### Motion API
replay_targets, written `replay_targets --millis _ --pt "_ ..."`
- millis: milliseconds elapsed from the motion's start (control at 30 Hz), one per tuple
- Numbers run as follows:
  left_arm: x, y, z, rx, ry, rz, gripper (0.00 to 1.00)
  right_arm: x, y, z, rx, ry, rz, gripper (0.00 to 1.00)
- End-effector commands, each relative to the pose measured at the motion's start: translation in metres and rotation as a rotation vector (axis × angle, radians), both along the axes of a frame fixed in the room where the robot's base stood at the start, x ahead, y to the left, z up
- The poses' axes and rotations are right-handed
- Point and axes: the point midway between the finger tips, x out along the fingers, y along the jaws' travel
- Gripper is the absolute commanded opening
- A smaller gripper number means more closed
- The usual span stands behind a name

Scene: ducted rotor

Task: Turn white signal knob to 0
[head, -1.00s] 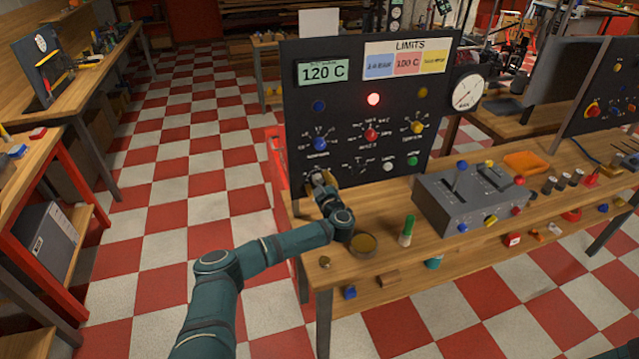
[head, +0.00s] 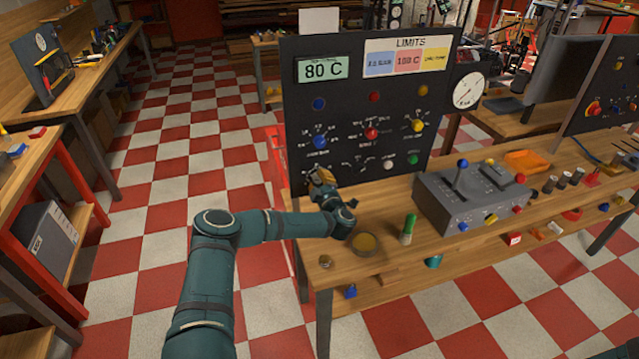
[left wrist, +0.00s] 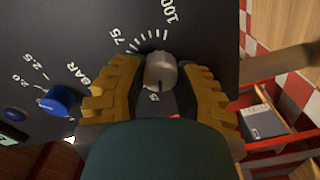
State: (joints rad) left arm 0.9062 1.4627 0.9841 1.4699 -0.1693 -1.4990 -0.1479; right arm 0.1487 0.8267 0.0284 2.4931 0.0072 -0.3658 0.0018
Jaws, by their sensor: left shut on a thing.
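The white signal knob (left wrist: 160,70) shows in the left wrist view, on the black panel (left wrist: 205,30). Its scale carries marks reading 75 and 100; the figure below the knob is partly hidden. My left gripper (left wrist: 162,82) has its yellow fingers on both sides of the knob and is shut on it. In the head view my left gripper (head: 325,180) is at the panel's lower left and hides the knob. The dial marks show just right of it.
A round dish (head: 365,243) and a green-topped cylinder (head: 408,230) stand on the bench near my arm. A grey control box (head: 470,205) stands right.

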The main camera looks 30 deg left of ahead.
Motion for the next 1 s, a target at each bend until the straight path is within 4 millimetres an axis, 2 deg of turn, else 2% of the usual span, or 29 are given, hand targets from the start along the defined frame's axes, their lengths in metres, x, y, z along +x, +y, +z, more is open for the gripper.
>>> replay_targets --millis 600,1000 --pt "0.000 0.000 -0.003 -0.370 -0.439 -0.001 0.00 0.001 0.002 -0.058 -0.011 0.002 -0.001 0.00" --pt "0.000 0.000 -0.001 -0.526 -0.618 0.000 0.00 -0.006 0.004 -0.078 -0.007 0.018 0.012 0.00"
